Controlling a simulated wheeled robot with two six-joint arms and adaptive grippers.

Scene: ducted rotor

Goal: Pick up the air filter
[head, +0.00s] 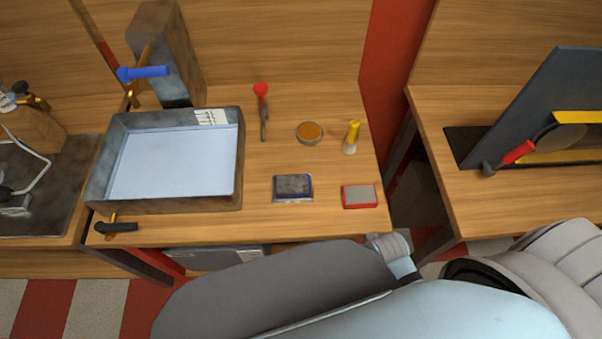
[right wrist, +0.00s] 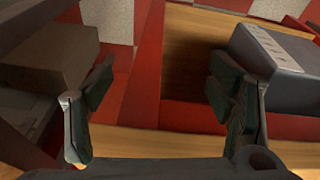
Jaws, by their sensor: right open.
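Two small flat rectangular pieces lie on the wooden bench in the head view: a dark blue-edged one with a grey textured top (head: 293,187) and a red-edged one with a grey top (head: 361,196). Either may be the air filter; I cannot tell which. My right gripper (right wrist: 161,112) is open and empty in the right wrist view, its two dark fingers wide apart. Neither flat piece shows between them. In the head view my arm covers the bottom, and no gripper is visible there. My left gripper is not in view.
A grey metal tray (head: 241,170) stands left on the bench. A round orange-topped tin (head: 309,132), a yellow-handled brush (head: 352,136) and a red-ended tool (head: 262,108) lie behind the flat pieces. In the right wrist view a dark grey box (right wrist: 279,62) is at right.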

